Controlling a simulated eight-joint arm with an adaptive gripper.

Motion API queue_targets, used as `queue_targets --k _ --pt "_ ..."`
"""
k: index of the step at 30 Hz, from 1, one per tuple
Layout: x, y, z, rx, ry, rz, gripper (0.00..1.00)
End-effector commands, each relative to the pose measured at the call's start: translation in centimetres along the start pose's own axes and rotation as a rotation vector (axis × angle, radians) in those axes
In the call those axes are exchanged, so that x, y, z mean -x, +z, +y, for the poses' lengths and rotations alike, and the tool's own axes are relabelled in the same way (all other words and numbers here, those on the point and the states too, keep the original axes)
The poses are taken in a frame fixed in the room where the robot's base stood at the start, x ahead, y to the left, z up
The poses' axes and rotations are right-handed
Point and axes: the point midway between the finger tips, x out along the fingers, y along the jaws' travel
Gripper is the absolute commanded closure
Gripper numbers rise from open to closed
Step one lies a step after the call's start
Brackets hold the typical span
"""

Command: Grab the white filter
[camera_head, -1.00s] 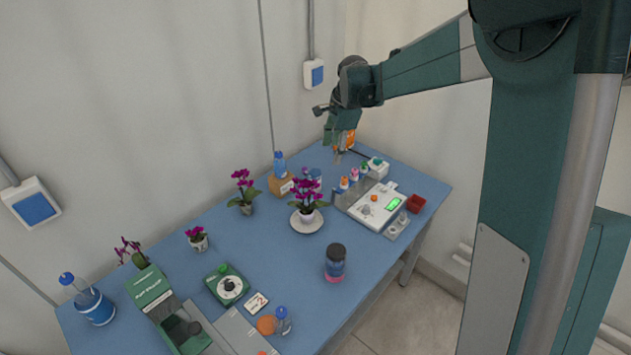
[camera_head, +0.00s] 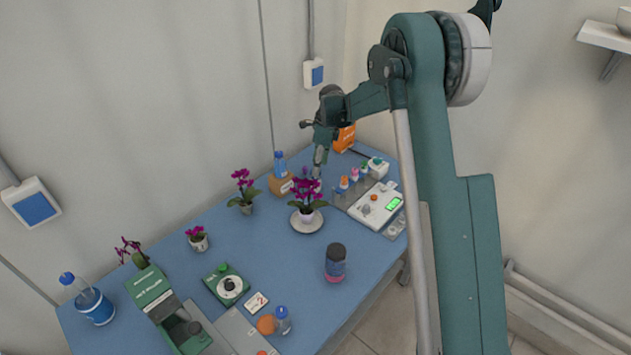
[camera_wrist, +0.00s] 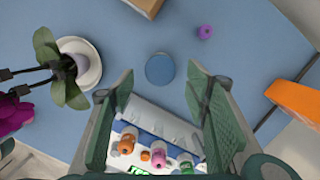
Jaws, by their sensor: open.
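My gripper (camera_head: 318,172) is open and empty, pointing down over the back of the blue table, just behind the potted orchid. In the wrist view its fingers (camera_wrist: 161,78) are spread wide. A round blue disc-like top (camera_wrist: 160,69) shows between the fingertips, apart from both; it is seen from above, so its sides are hidden. I cannot make out a white filter for certain in either view. A small purple round thing (camera_wrist: 204,32) lies beyond the right fingertip.
The orchid (camera_head: 307,194) on a white saucer (camera_head: 306,226) stands close to my gripper. A rack of small capped vials (camera_head: 354,187) and a white device (camera_head: 377,206) are to its right. An orange box (camera_head: 344,138) and a cardboard block (camera_head: 280,184) with a blue-capped bottle are nearby.

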Motion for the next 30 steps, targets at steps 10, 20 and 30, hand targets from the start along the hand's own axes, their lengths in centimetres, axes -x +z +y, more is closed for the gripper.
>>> queue_targets --k 10,20,30 --pt "-0.4 0.1 -0.1 -0.009 0.003 0.001 0.53" --pt "-2.0 0.1 -0.1 -0.008 0.002 0.001 0.53" --pt "-3.0 0.1 -0.1 -0.008 0.002 0.001 0.53"
